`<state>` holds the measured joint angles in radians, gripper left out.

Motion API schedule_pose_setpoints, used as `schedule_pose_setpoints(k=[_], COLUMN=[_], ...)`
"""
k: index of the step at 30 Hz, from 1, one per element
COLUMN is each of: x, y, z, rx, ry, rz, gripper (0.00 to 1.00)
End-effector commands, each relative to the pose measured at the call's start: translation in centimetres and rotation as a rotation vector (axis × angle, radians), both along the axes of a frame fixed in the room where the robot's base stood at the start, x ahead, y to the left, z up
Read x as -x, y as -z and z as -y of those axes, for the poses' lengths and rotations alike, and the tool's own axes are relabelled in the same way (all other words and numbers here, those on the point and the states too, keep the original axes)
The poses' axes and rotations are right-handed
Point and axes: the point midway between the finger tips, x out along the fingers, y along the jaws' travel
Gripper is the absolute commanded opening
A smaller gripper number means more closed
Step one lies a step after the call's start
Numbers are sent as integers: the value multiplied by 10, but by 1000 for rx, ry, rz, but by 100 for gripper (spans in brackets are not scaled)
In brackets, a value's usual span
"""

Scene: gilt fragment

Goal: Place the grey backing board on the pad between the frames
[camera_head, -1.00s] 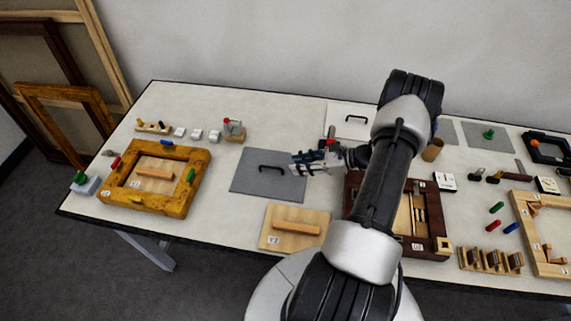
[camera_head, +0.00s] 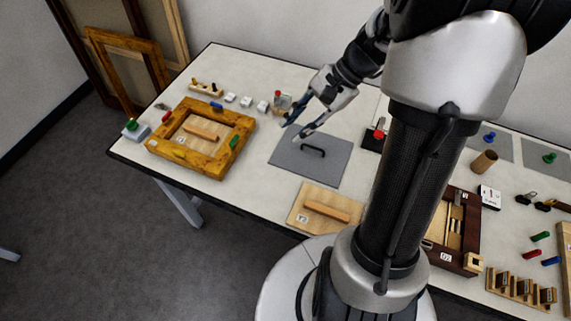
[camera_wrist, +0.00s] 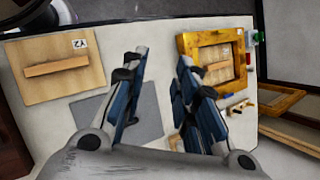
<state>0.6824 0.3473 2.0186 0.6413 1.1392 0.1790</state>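A wooden board with a bar handle (camera_head: 325,208) lies in front of the grey sheet. Small white blocks (camera_head: 247,102) and a peg rack (camera_head: 206,88) stand behind the gilt frame. A red-knobbed black piece (camera_head: 378,136) is right of the sheet. My arm hides the table's middle right.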

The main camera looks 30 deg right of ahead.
Motion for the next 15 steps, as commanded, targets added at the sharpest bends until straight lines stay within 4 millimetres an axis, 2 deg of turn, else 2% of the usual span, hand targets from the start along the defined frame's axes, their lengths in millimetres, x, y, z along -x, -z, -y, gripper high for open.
schedule_pose_setpoints(k=[1,6,15], x=[6,36,97], y=[-15,-49,-89], z=[-17,-57,-103], rx=[59,241,556], ry=[-77,-316,-712], rz=[27,112,305], gripper=[27,27,27])
